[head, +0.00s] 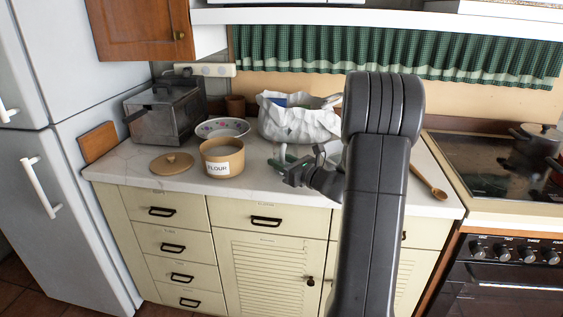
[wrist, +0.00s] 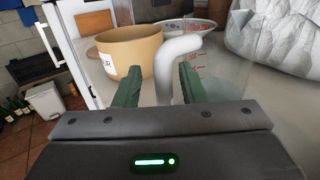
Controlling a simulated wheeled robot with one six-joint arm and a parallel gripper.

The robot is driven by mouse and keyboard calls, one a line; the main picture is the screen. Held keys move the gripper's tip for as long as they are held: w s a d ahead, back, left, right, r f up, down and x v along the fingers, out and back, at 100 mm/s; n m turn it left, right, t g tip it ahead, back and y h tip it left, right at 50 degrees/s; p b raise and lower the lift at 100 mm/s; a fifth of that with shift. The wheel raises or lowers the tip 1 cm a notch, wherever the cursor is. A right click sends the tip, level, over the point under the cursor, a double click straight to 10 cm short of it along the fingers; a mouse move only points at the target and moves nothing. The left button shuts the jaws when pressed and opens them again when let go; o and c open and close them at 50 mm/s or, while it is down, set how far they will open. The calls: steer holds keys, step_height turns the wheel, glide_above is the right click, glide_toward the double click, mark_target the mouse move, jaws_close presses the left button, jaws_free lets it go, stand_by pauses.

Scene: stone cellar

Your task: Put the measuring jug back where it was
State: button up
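The measuring jug is clear, with red markings and a white handle (wrist: 180,48); it fills the middle and right of the wrist view. In the head view it is hard to make out, partly hidden by my gripper (head: 280,160). In the wrist view my gripper (wrist: 160,80) has its two green fingers apart, one on each side of the handle. A gap shows between handle and fingers, so it does not look clamped. The jug appears to stand upright on the white counter (head: 225,193), right of the flour canister (head: 222,160).
A canister lid (head: 172,163) lies left of the canister. Behind are a patterned bowl (head: 222,128), a metal bread bin (head: 163,115) and a crumpled white sack (head: 298,122). A wooden spoon (head: 430,183) lies at the right, near the stove (head: 490,170). Some counter front edge is clear.

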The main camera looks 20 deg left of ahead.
steer(key=shift+r, duration=0.2)
steer(key=v, duration=1.2)
